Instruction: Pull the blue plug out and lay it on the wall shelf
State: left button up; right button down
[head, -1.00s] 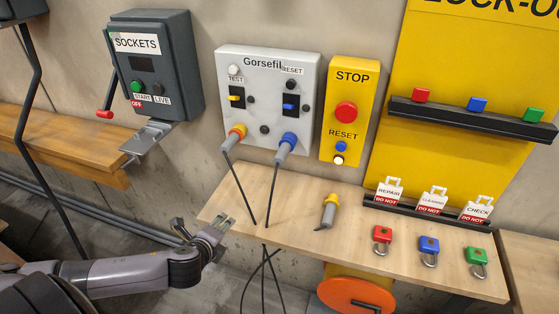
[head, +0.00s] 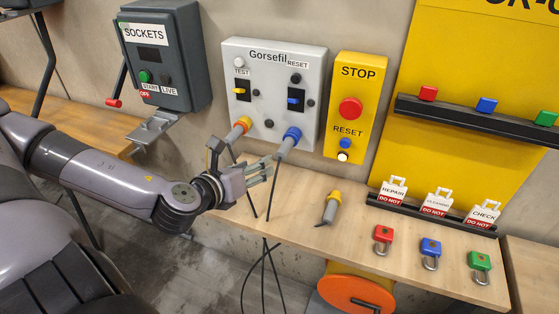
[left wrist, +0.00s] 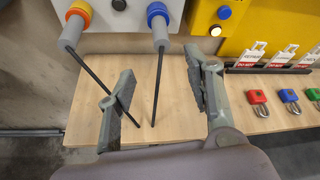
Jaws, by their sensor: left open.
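The blue plug (head: 289,140) is seated in the right socket of the grey Gorsefil box (head: 270,70), with its grey body and black cable hanging down. It also shows at the top of the left wrist view (left wrist: 158,22). My left gripper (head: 268,168) is open and empty, below and slightly left of the blue plug and apart from it. In the left wrist view its fingers (left wrist: 155,98) are spread, with the cables between or behind them. The wall shelf (head: 350,222) is a light wooden board under the box. My right gripper is not in view.
A yellow-collared plug (head: 240,127) sits in the left socket; another yellow plug (head: 332,207) lies on the shelf. Red, blue and green padlocks (head: 430,252) and tags (head: 437,203) occupy the right. A STOP box (head: 352,105) is beside the Gorsefil box. Bare wood shows around the loose plug.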

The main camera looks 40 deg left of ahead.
aim_at(279, 153)
pick_arm(q)
jog(key=x, duration=1.3)
jog(key=shift+w+f, duration=0.1)
jog(key=shift+w, duration=0.15)
jog(key=shift+p+x, duration=0.35)
jog(key=shift+x, duration=0.45)
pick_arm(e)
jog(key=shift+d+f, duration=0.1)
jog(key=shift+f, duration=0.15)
pick_arm(q)
jog(key=shift+s+f, duration=0.1)
grip_shut()
